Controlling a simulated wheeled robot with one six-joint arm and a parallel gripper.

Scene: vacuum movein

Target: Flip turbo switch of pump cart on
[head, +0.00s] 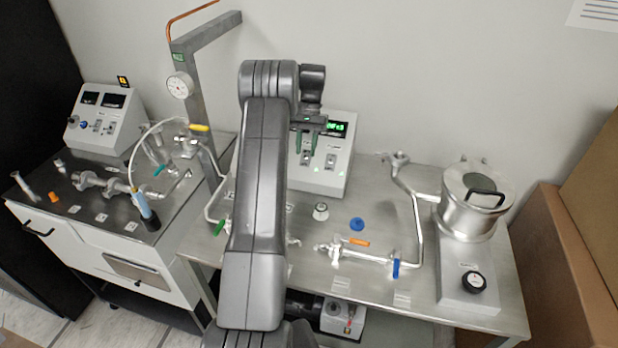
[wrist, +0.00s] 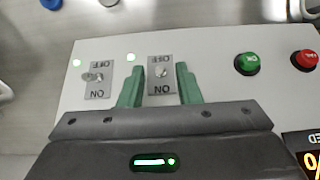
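A pale control box (head: 338,182) with a green lit display (head: 336,128) stands at the back of the steel table. In the wrist view its panel (wrist: 215,62) has two toggle switches on ON/OFF plates, seen upside down. My gripper (wrist: 160,72) is open, with its green fingers on either side of the right switch (wrist: 162,73). The left switch (wrist: 94,77) is clear of the fingers. No label here reads as turbo. In the head view my gripper (head: 308,145) is over the box's front, partly hidden by my arm.
A green button (wrist: 248,63) and a red button (wrist: 304,60) lie right of the fingers. A second control box (head: 105,118) stands on the white cart at left. A metal chamber (head: 470,205) and pipework (head: 415,230) occupy the table's right.

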